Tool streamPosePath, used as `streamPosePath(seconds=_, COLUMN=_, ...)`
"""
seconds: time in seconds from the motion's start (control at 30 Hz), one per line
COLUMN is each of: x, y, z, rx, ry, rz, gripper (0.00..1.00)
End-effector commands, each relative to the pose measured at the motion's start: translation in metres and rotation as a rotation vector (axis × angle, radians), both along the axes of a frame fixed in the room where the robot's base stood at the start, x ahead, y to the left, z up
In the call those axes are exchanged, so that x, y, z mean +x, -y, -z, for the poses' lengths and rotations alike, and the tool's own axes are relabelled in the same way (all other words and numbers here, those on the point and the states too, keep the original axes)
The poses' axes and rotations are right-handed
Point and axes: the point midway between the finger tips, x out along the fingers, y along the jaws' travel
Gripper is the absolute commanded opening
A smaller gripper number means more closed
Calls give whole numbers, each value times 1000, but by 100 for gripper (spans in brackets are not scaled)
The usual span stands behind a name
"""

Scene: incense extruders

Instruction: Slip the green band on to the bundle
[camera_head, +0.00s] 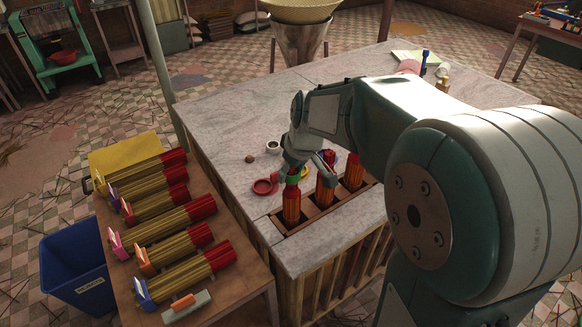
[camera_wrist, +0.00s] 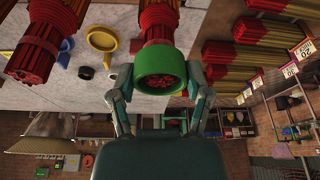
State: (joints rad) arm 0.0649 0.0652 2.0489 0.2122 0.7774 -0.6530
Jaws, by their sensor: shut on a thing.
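The green band (camera_head: 292,179) is a short ring held between the two fingers of my gripper (camera_wrist: 160,74). In the wrist view the band (camera_wrist: 161,53) lines up with the end of a red-topped stick bundle (camera_wrist: 158,20), whose stick ends show through its opening. In the head view this bundle (camera_head: 291,205) stands upright at the left of the slotted tray, with the band at its top. I cannot tell whether the band is around the tip or just above it. My gripper partly hides the join.
Two other bundles (camera_head: 325,188) (camera_head: 353,171) stand in the tray (camera_head: 318,216) to the right. Tagged bundles (camera_head: 172,218) lie on the left table, beside a blue bin (camera_head: 75,268).

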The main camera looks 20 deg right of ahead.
Motion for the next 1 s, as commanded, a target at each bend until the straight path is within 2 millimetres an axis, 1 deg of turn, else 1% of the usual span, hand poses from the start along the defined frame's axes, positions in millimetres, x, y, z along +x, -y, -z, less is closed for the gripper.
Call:
streamPosePath(seconds=0.4, x=0, y=0, z=1, rx=0, ry=0, rz=0, gripper=39)
streamPosePath(seconds=0.43, x=0, y=0, z=1, rx=0, ry=0, rz=0, gripper=77)
streamPosePath(seconds=0.47, x=0, y=0, z=1, rx=0, ry=0, rz=0, gripper=90)
streamPosePath(seconds=0.5, x=0, y=0, z=1, rx=0, ry=0, rz=0, gripper=100)
streamPosePath(seconds=1.0, x=0, y=0, z=1, rx=0, ry=0, rz=0, gripper=100)
